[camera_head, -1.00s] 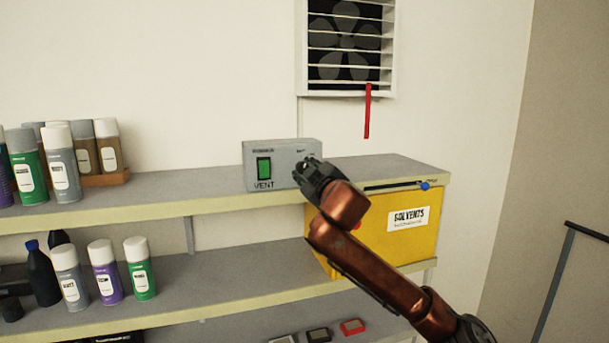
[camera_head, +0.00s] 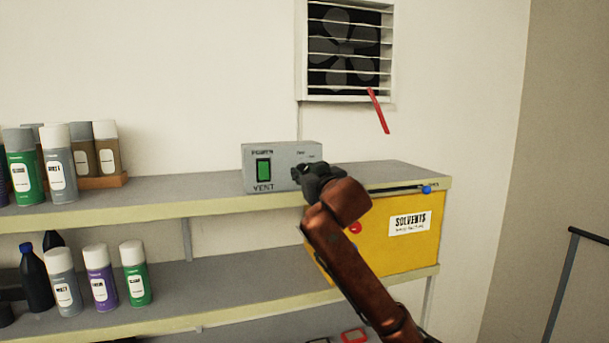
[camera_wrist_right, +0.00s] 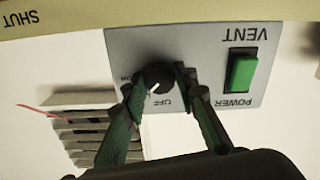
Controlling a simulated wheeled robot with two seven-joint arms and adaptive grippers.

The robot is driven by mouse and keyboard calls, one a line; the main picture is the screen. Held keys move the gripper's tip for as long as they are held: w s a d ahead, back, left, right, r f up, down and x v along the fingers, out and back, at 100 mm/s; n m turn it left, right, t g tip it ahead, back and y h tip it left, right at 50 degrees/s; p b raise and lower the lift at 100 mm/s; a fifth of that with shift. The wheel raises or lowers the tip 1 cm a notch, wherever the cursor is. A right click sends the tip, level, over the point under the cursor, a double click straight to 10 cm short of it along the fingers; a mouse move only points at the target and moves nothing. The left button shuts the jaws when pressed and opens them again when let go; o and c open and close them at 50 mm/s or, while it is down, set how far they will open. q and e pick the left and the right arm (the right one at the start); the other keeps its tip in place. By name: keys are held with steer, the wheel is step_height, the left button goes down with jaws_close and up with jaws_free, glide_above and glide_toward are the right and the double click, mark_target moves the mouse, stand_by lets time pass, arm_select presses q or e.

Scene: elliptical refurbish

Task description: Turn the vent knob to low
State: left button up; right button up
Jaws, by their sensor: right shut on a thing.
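The grey vent box (camera_head: 282,152) stands on the top shelf, with a green power switch (camera_head: 264,170). My right gripper (camera_head: 298,173) is at its right part and hides the knob in the head view. In the right wrist view, which is upside down, the black vent knob (camera_wrist_right: 158,76) sits between the green fingers of my right gripper (camera_wrist_right: 158,84), which is shut on it. The knob's white pointer points down and slightly left in that picture, near the OFF lettering; another label to the left is partly hidden by a finger. My left gripper is not in view.
A louvred fan vent (camera_head: 345,50) with a red ribbon (camera_head: 378,111) is on the wall above. A yellow solvents cabinet (camera_head: 385,235) is below my right wrist. Several spray cans (camera_head: 60,165) stand at left. The shelf between cans and box is clear.

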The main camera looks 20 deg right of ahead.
stand_by(0.3)
steer(key=o, duration=1.1)
steer(key=shift+o, duration=0.2)
steer(key=s, duration=1.2)
steer(key=shift+d, duration=0.2)
steer(key=shift+f, duration=0.1)
